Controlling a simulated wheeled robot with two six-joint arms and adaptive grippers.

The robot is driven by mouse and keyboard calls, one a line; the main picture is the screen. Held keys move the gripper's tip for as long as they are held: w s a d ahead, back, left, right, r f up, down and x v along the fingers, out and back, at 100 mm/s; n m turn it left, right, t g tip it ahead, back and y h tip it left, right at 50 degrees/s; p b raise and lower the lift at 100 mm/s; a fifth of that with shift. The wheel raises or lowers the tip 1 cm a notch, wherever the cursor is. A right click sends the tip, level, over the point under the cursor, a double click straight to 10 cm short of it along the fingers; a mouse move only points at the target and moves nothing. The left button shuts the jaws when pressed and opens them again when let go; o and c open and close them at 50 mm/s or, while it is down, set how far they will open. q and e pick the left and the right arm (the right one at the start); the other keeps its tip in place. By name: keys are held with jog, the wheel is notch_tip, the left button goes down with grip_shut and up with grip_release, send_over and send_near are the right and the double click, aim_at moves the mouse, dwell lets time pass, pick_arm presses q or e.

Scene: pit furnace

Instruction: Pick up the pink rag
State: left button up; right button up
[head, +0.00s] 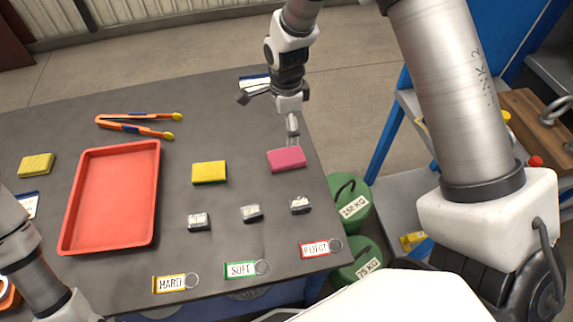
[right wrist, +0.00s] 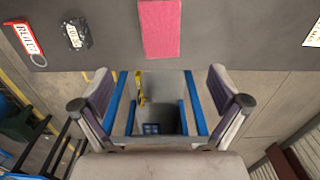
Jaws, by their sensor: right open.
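The pink rag (head: 287,160) lies flat on the dark table near its right edge, looking like a small thick block. In the right wrist view the pink rag (right wrist: 159,28) shows at the top middle, beyond the fingertips. My right gripper (head: 268,118) is open and empty, just behind the rag in the head view, with one finger close to the rag's far side. In the right wrist view the spread fingers of the right gripper (right wrist: 165,95) have nothing between them. Only links of my left arm show at the lower left; its gripper is out of view.
A yellow sponge (head: 209,173), a red tray (head: 110,246) and orange tongs (head: 137,128) lie to the left. Several small grey blocks and tags, including the REJECT tag (head: 315,249), lie along the front. Green weights (head: 350,203) stand beyond the right edge.

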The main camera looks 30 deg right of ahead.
jog(key=b, duration=0.3)
send_over(286, 156)
jog(key=f, duration=0.4)
jog(key=shift+w+f, duration=0.2)
jog(key=shift+f, duration=0.15)
jog(key=shift+s+f+p, duration=0.15)
jog(key=shift+f+p, duration=0.05)
jog(key=shift+p, duration=0.2)
notch_tip(286, 156, down, 7)
jog(key=shift+s+r+p, duration=0.1)
jog(key=shift+p, duration=0.95)
pick_arm(q)
jog(key=shift+w+f, duration=0.15)
jog(key=shift+f, duration=0.75)
pick_arm(e)
jog(key=c, duration=1.2)
